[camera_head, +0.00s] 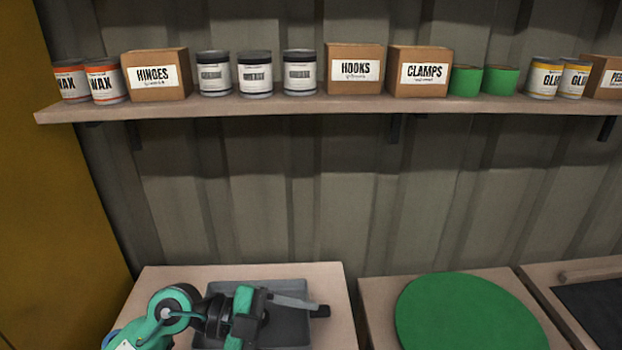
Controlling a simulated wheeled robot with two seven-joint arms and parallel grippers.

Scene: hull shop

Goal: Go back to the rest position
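My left arm comes in from the bottom left, and its teal and dark gripper (318,309) is over the grey tray on the left bench. Its fingers point right, seen nearly side-on, so I cannot tell whether they are open or shut. I see no object clearly held in it. My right gripper is not in view.
The grey tray (295,338) lies on the left bench (335,285). A green disc (465,315) lies on the middle bench. A wall shelf (300,106) above holds cans, boxes and green cups. A yellow panel (50,200) stands at left.

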